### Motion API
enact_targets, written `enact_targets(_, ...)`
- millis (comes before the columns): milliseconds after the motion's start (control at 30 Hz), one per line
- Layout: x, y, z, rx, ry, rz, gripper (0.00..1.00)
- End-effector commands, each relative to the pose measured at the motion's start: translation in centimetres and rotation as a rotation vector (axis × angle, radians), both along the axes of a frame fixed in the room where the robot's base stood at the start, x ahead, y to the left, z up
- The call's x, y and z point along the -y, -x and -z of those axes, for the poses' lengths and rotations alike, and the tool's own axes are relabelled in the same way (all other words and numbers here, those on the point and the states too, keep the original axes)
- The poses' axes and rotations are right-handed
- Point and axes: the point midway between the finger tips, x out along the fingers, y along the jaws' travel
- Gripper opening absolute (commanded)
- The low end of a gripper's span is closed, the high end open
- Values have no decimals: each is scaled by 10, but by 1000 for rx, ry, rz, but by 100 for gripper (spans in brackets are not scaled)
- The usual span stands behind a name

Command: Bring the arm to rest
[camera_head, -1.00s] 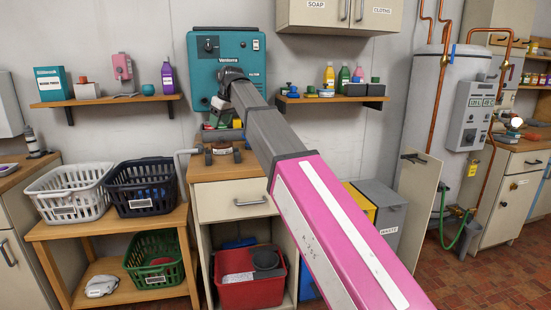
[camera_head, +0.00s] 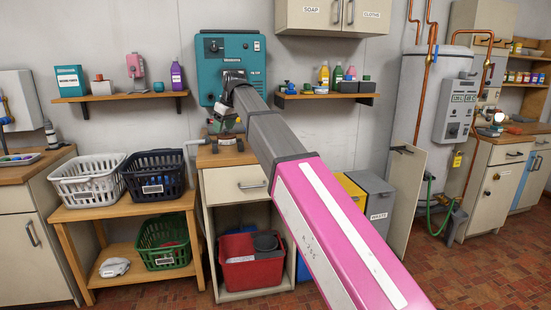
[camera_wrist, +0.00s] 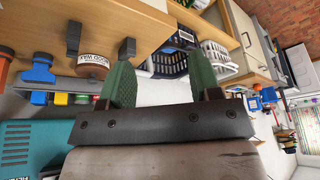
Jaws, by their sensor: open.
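My arm, pink and white near the camera and grey beyond, reaches from the bottom right of the head view towards the teal wall unit (camera_head: 212,62). My gripper (camera_wrist: 162,80) shows in the wrist view with two green fingers well apart and nothing between them. In the head view the arm's end is over the drawer cabinet, in front of the teal unit, and the fingers are hard to make out. In the wrist view a small labelled jar (camera_wrist: 93,62) and a blue fitting (camera_wrist: 38,68) appear left of the fingers, apart from them.
A wooden stand (camera_head: 122,212) holds a white basket (camera_head: 88,182), a dark basket (camera_head: 153,180) and a green basket (camera_head: 163,245). A red tub (camera_head: 250,270) sits in the open cabinet. Shelves (camera_head: 122,97) flank the teal unit. Tiled floor (camera_head: 490,265) is clear at right.

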Motion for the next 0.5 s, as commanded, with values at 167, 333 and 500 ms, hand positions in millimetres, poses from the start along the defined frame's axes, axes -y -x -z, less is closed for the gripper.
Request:
enact_targets(167, 17, -1, 28, -16, 8, 40, 58)
enact_targets(333, 39, -2, 63, -36, 18, 96, 58)
enact_targets(500, 72, 0, 112, -65, 33, 173, 58)
